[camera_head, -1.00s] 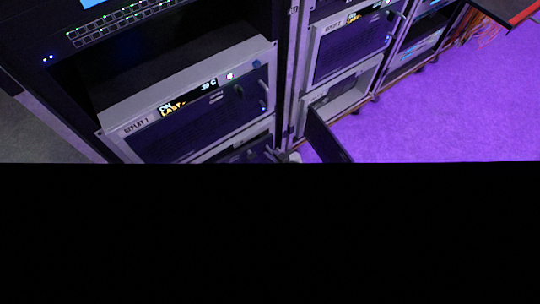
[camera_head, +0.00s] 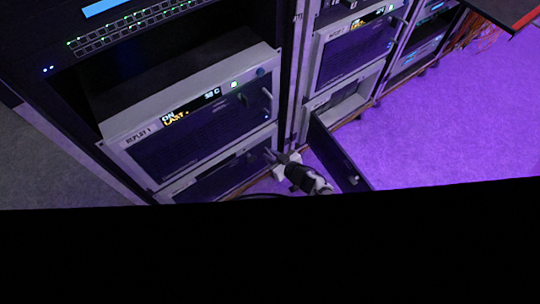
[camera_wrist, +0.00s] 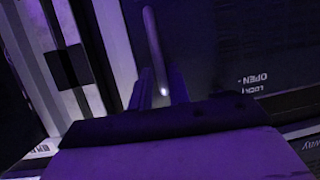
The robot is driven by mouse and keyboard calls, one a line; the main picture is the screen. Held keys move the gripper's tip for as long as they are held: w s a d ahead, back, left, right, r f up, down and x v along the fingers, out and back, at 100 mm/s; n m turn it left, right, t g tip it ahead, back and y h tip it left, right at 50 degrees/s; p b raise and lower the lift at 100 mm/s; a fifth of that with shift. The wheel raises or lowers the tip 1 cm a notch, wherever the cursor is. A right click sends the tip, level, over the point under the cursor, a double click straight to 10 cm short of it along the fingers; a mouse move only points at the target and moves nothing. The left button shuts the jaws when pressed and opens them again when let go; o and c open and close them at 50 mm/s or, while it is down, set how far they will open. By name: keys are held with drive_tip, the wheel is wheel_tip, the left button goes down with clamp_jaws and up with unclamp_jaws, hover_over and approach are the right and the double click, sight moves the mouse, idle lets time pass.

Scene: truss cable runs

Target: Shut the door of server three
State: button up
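An open dark door (camera_head: 338,152) juts from the lower bay (camera_head: 345,108) of the middle rack, towards the purple floor. No label showing server three is readable in the head view. My gripper (camera_head: 273,156) is low in front of the left rack, beside the right end of its lower server front (camera_head: 215,172) and left of the open door. In the wrist view, a thin metal handle (camera_wrist: 153,45) stands just beyond my fingers (camera_wrist: 160,92), which look slightly apart. A dark panel (camera_wrist: 220,45) beside it bears upside-down OPEN and LOCK lettering. Contact with the handle is unclear.
The server marked REPLAY 1 (camera_head: 195,125) is above my gripper, its front closed. Another server (camera_head: 355,48) sits above the open bay. A dark red-edged surface (camera_head: 510,12) is at top right. Purple floor (camera_head: 450,130) is clear. Black covers the bottom of the head view.

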drive_tip(key=p+v, duration=0.1)
drive_tip(key=v, duration=1.2)
